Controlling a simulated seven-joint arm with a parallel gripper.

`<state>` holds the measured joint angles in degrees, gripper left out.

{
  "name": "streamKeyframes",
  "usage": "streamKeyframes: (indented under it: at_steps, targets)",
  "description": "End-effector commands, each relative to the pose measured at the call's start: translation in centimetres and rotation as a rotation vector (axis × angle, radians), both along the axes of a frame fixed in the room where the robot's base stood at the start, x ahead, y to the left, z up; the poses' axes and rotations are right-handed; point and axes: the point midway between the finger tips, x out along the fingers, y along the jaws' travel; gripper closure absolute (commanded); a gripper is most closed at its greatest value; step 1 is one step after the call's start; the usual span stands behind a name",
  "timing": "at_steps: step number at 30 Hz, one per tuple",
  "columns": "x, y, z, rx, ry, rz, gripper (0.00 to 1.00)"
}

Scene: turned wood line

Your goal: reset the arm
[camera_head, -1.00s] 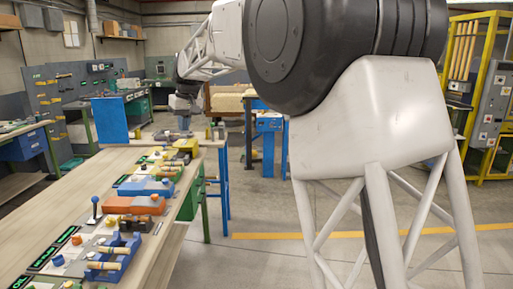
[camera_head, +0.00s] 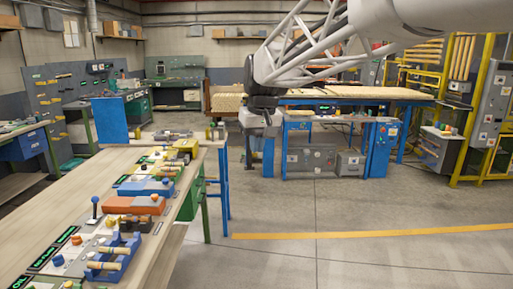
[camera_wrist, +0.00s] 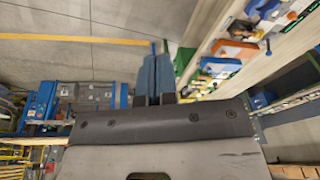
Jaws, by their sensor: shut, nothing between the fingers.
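My gripper (camera_head: 259,160) hangs from my arm near the middle of the head view, beyond the right side of the long workbench and in front of the blue work table. Its fingers point down and are together with nothing between them. In the wrist view my gripper (camera_wrist: 155,75) shows its two blue-grey fingers side by side, over open concrete floor and left of the bench edge.
The wooden workbench (camera_head: 50,208) at left carries coloured fixtures, including a blue cradle (camera_head: 112,257) with turned wood pieces. A blue table (camera_head: 380,150) stands behind my gripper. A yellow frame (camera_head: 464,130) is at right. The floor (camera_head: 370,205) in the middle is clear.

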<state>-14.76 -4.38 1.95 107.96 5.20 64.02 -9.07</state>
Motion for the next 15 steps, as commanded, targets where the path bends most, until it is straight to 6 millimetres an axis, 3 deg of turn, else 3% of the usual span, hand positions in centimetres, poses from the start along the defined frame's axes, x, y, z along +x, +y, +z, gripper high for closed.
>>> streamKeyframes:
  at_steps: [6, 15]
  targets:
    - [-5.1, -4.3, -1.3, -0.009, -0.009, -0.068, 1.0]
    - [-12.3, -9.2, -4.0, -0.021, -0.019, -0.158, 1.0]
